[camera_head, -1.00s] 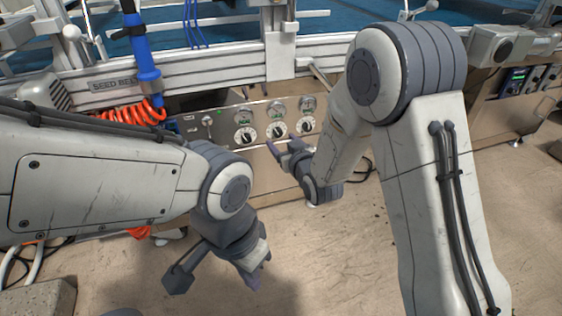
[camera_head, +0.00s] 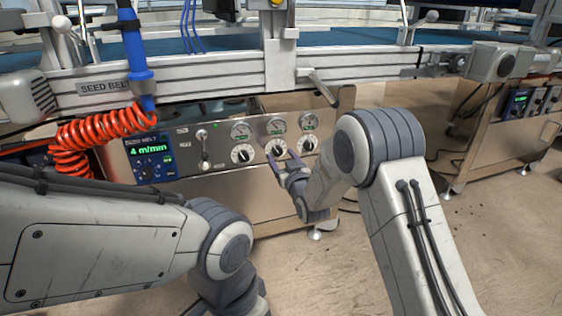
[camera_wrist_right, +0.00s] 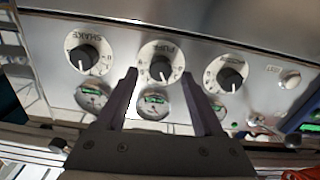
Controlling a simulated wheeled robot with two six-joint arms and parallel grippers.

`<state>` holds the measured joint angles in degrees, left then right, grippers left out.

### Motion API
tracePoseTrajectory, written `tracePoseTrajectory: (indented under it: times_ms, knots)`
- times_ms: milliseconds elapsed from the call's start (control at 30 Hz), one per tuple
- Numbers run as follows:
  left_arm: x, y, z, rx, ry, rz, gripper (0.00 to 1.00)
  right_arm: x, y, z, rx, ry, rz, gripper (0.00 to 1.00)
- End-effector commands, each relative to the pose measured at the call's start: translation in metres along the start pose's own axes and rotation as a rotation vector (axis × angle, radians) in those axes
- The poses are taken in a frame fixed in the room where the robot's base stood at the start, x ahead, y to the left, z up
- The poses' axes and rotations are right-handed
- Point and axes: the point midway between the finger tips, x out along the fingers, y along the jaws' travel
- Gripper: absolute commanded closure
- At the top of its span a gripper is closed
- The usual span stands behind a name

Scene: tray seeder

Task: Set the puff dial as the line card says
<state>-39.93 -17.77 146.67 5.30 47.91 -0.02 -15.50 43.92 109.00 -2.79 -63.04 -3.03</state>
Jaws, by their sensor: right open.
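The puff dial (camera_head: 276,147) is the middle of three round white dials on the steel control panel. In the right wrist view, which shows the panel upside down, the puff dial (camera_wrist_right: 161,53) has a dark knob (camera_wrist_right: 160,69) on a white scale. My right gripper (camera_head: 284,156) is in front of this dial. In the wrist view the open fingers of the right gripper (camera_wrist_right: 160,76) stand on either side of the knob; contact cannot be told. My left arm's wrist is at the bottom of the head view, its fingers out of frame. I cannot make out a line card.
The shake dial (camera_head: 308,144) and another dial (camera_head: 243,153) flank it, with gauges (camera_head: 278,124) above. A display (camera_head: 150,149) reads 4 m/min. An orange coiled hose (camera_head: 85,135) hangs at left, and a metal lever (camera_head: 322,86) sticks out above the panel.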

Motion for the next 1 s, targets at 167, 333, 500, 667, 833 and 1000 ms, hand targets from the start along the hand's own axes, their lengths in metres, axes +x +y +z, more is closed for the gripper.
tracePoseTrajectory:
  times_ms: [167,333,500,667,833,1000]
  knots:
    - [0.0064,-0.0004,0.0004,0.000,0.000,0.000,1.00,0.0129,-0.0004,0.0008,0.000,-0.001,0.000,0.31]
    - [0.0062,-0.0004,0.0004,0.000,0.000,0.000,1.00,0.0148,-0.0004,0.0000,0.000,-0.002,-0.001,0.31]
    - [0.0061,-0.0004,0.0004,0.000,0.000,0.000,1.00,0.0145,-0.0003,0.0000,0.000,-0.002,-0.001,0.46]
    - [0.0061,-0.0004,0.0004,0.000,0.000,0.000,1.00,0.0144,-0.0002,0.0000,0.000,-0.002,0.000,1.00]
    - [0.0057,-0.0004,0.0004,0.000,0.000,0.000,1.00,0.0138,0.0014,0.0000,0.005,-0.002,0.001,1.00]
    - [0.0031,-0.0002,0.0003,0.000,0.000,0.000,1.00,0.0141,0.0010,-0.0003,0.049,-0.003,0.002,1.00]
